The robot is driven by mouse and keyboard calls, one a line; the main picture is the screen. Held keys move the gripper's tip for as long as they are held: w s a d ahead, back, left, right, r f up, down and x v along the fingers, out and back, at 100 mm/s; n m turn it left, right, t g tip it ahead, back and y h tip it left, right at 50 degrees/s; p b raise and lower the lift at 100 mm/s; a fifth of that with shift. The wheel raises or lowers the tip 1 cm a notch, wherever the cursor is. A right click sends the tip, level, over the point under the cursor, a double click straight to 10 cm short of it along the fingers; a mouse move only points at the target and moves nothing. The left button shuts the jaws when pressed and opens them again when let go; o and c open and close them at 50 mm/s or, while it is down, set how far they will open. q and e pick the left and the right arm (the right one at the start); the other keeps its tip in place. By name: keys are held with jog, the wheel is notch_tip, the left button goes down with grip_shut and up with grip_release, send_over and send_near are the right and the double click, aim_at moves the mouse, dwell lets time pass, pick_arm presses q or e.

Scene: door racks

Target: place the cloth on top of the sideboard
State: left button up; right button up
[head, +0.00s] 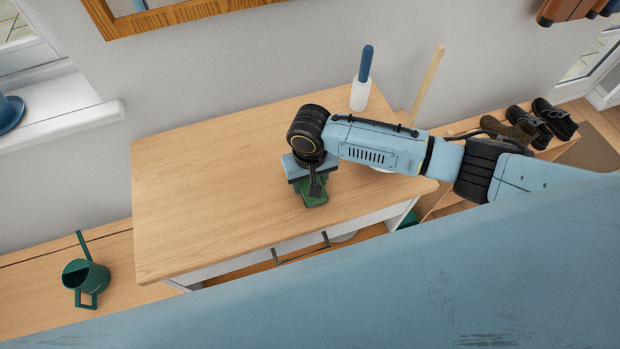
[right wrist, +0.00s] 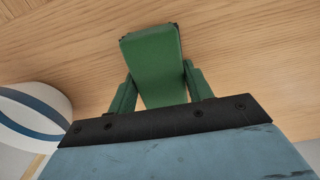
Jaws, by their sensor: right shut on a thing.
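The cloth is a green folded piece (head: 312,191), low over the front middle of the wooden top of the sideboard (head: 215,175). My right gripper (head: 312,186) reaches in from the right, points down and is shut on the cloth. In the right wrist view, the cloth (right wrist: 153,62) sits between the two green fingers of the right gripper (right wrist: 158,92), with the wood top behind it. I cannot tell whether the cloth touches the top. My left gripper is not in view.
A white and blue bottle-like thing (head: 361,88) stands at the sideboard's back edge. A white, blue-banded round object (right wrist: 30,115) is near the gripper. A green watering can (head: 86,278) stands left, and shoes (head: 525,125) right. The top's left half is clear.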

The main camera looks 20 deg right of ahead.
aim_at(310, 181)
jog(key=shift+f, duration=0.15)
jog(key=o, duration=0.9)
jog(key=shift+o, duration=0.2)
notch_tip(310, 181, up, 12)
jog(key=p, duration=0.1)
jog(key=shift+r, duration=0.2)
